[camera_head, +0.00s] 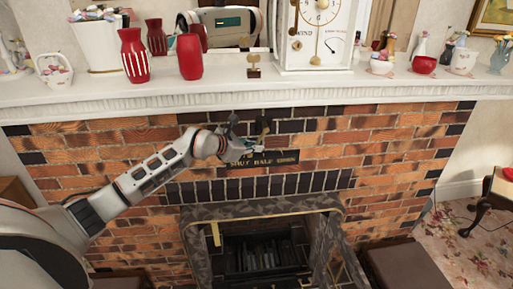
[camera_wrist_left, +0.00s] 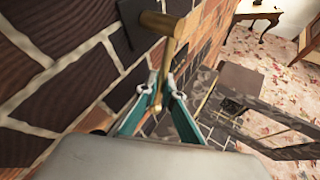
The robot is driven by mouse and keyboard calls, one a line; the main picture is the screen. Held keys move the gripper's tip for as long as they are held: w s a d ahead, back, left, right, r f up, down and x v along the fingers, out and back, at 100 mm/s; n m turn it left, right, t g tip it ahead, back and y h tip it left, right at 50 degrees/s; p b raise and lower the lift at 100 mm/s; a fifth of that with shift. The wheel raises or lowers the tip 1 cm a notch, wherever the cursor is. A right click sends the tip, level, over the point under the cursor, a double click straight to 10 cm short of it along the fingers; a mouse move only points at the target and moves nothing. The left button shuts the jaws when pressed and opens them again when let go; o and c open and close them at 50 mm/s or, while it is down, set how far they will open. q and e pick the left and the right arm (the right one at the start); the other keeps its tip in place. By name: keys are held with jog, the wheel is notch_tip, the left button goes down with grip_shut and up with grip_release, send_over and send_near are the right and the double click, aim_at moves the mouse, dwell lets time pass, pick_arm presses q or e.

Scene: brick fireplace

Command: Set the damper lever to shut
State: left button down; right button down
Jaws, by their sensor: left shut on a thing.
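The brass damper lever (camera_head: 264,127) is mounted on the brick face above the fireplace opening. It also shows in the left wrist view (camera_wrist_left: 166,60), running from its pivot at the top down between my fingers. A dark label plate (camera_head: 275,158) below it reads shut, half and open from left to right; my gripper is close to its left end. My left gripper (camera_head: 238,141) is at the lever, and in the left wrist view (camera_wrist_left: 157,94) its teal-padded fingers are shut on the lever's lower end. The lever's exact angle is hard to tell in the head view. My right gripper is out of view.
The white mantel shelf (camera_head: 150,92) overhangs just above, carrying red vases (camera_head: 190,57), a clock (camera_head: 313,35) and small ornaments. The fireplace surround (camera_head: 215,212) juts out below. A small table (camera_head: 500,185) stands at the right.

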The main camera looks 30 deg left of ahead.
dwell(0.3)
pick_arm(q)
jog(key=c, duration=2.2)
grip_release()
jog(key=shift+s, duration=0.1)
jog(key=v, duration=1.2)
